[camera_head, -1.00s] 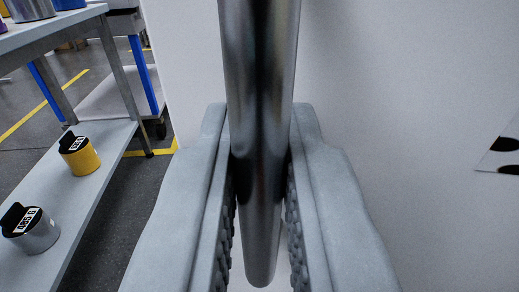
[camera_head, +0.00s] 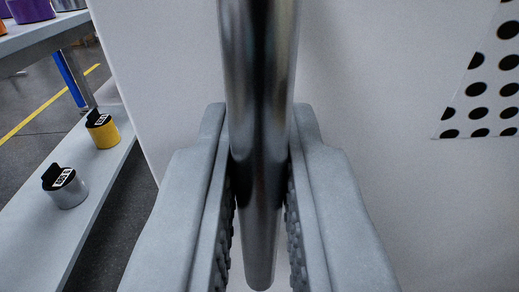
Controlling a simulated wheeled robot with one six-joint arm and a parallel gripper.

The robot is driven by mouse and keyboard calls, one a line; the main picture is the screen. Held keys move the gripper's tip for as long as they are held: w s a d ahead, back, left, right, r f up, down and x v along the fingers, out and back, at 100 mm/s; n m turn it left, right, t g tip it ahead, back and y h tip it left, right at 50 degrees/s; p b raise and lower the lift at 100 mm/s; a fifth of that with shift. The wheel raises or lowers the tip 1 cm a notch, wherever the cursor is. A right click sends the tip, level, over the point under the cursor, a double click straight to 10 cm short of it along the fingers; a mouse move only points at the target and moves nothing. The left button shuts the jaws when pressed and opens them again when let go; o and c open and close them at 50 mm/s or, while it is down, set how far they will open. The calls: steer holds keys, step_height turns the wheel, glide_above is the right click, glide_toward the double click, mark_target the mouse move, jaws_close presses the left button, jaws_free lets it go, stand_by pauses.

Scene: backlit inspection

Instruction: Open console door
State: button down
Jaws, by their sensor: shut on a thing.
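The console door (camera_head: 400,190) is a plain light-grey panel that fills most of the head camera view behind my gripper. Its left edge shows left of the gripper and leans slightly. A shiny metal bar handle (camera_head: 258,70) runs from the top edge down the middle of the view and ends near the bottom. My gripper (camera_head: 260,185) is shut on the handle, with one ridged finger on each side of it. The handle's mounts and the door's hinge side are not visible.
A grey shelf table (camera_head: 85,175) stands at the left, with a yellow can (camera_head: 103,133) and a silver can (camera_head: 67,192) on its lower shelf. A panel with round black holes (camera_head: 490,90) shows at the upper right. Dark floor with a yellow line (camera_head: 30,115) lies beyond.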

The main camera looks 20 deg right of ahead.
steer(key=c, duration=1.8)
jaws_free()
steer(key=v, duration=1.2)
